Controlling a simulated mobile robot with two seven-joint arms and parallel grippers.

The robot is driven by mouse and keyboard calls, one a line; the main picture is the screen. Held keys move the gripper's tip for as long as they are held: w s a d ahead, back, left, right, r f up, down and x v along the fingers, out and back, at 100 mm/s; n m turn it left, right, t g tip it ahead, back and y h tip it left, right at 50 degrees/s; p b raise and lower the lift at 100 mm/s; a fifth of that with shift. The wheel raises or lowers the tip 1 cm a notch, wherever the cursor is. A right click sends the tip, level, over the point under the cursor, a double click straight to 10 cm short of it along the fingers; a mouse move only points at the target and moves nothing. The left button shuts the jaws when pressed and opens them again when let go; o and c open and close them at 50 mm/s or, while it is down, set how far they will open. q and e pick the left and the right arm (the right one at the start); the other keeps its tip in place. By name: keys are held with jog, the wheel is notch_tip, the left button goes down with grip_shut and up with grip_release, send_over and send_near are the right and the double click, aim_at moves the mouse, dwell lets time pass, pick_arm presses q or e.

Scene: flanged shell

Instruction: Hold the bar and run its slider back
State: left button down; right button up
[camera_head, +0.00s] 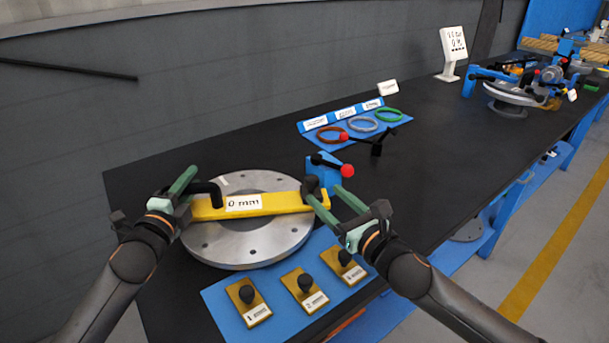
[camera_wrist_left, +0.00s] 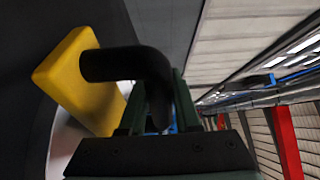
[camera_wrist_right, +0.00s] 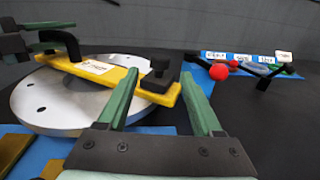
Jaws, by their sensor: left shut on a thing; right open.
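The yellow bar (camera_head: 275,204), labelled "0 mm", lies across the grey flanged disc (camera_head: 240,248); its end also shows in the left wrist view (camera_wrist_left: 72,75). My left gripper (camera_head: 192,182) is shut on the bent black handle (camera_wrist_left: 135,63) at the bar's left end. The black slider (camera_head: 310,185) sits at the bar's right end and shows in the right wrist view (camera_wrist_right: 158,72). My right gripper (camera_wrist_right: 160,80) is open. In the right wrist view its fingers point toward the slider, one on each side of it; I cannot tell whether they touch it.
A blue mat (camera_head: 228,303) with several knobbed yellow plates lies in front. A blue block with a red-balled lever (camera_head: 347,170) stands close behind the right gripper. Rings lie on a blue panel (camera_head: 340,142) farther back.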

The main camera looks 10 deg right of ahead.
jog(key=x, duration=0.9)
jog(key=shift+w+a, duration=0.1)
jog(key=shift+w, duration=0.25)
grip_shut()
dwell(1.0)
